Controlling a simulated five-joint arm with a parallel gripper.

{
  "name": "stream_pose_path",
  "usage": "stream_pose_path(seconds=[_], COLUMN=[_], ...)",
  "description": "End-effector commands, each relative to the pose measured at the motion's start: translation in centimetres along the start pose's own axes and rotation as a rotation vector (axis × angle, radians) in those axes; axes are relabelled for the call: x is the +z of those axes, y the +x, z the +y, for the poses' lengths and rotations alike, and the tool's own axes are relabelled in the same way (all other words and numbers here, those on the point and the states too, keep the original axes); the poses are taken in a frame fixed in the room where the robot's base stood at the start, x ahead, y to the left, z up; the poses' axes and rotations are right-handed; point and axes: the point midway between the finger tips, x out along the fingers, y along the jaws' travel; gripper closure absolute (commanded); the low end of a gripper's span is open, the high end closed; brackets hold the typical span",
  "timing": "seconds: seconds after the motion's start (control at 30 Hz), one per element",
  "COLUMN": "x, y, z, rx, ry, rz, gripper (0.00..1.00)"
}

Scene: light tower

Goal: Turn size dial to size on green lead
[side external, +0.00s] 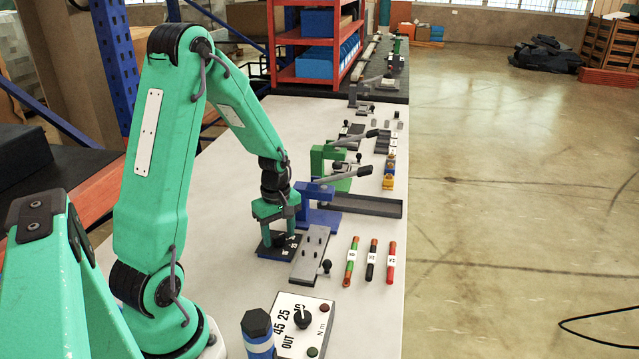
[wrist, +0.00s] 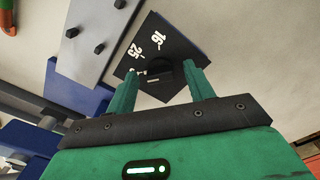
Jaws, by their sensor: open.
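The size dial is a dark square plate (wrist: 172,30) with white size numbers, 16 and 25 readable, and a black knob (wrist: 160,69) in the wrist view. A further number is partly hidden. In the side external view the dial plate (side external: 268,252) lies on the table under my gripper (side external: 277,232). My gripper also shows in the wrist view (wrist: 163,76), open, with its fingers on either side of the knob. Contact with the knob cannot be told. The green lead (side external: 350,270) with orange ends lies right of the dial; its white label is too small to read.
A black lead (side external: 370,272) and a red lead (side external: 390,273) lie beside the green one. A grey plate (side external: 308,262) and a blue lever clamp (side external: 318,212) stand close to the dial. A white torque box (side external: 290,335) with a knob is in front.

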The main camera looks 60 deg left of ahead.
Motion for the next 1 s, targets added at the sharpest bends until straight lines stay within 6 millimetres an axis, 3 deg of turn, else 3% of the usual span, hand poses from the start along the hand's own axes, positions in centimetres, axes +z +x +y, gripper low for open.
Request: stream_pose_path(seconds=[0.03,0.27,0.67,1.0], x=[0.00,-0.01,-0.01,-0.03], y=[-0.01,-0.03,-0.06,-0.08], z=[0.00,0.01,0.00,-0.06], rx=[0.000,0.000,0.000,0.000], ry=[0.000,0.000,0.043,0.235], rz=[0.000,0.000,0.000,0.000], gripper=[0.47,0.92,0.92,0.92])
